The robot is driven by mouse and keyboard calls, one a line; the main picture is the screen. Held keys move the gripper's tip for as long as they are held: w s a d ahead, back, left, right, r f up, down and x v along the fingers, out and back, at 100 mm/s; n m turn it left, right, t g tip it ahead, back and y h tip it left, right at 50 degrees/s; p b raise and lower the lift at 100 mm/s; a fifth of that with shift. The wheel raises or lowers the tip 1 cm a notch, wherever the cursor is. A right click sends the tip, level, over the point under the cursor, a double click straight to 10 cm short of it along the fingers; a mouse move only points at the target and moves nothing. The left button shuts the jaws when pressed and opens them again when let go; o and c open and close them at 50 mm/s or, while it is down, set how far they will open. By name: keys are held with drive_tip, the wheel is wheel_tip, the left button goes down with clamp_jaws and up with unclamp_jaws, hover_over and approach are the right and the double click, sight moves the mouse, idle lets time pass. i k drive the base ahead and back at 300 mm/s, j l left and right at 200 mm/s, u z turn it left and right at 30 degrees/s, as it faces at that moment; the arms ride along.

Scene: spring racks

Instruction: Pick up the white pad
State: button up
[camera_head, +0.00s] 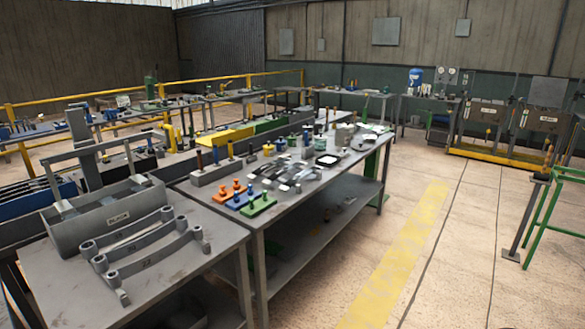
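A small white pad with a dark rim (328,160) lies flat on the middle grey metal table (300,200), toward its right side. Several small metal parts (290,172) lie just left of it and in front of it. My gripper is not in view.
Orange, blue and green blocks with pegs (258,205) stand at the table's near end. A nearer table (190,262) holds curved leaf springs (150,246) and a grey bin (110,218). The floor right of the tables, with a yellow stripe (400,262), is clear. A green frame (545,215) stands far right.

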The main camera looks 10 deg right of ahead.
sight(345, 155)
drive_tip(key=i+l+z, duration=0.4)
drive_tip(key=i, duration=0.65)
drive_tip(key=i+z, duration=0.35)
drive_tip(key=i, duration=1.8)
drive_tip(key=i+l+u, duration=0.1)
drive_tip(key=i, duration=0.95)
drive_tip(key=i+l+u, duration=0.25)
drive_tip(key=i, duration=0.25)
drive_tip(key=i+l+u, duration=0.15)
drive_tip(key=i+u, duration=0.15)
drive_tip(key=i, duration=0.25)
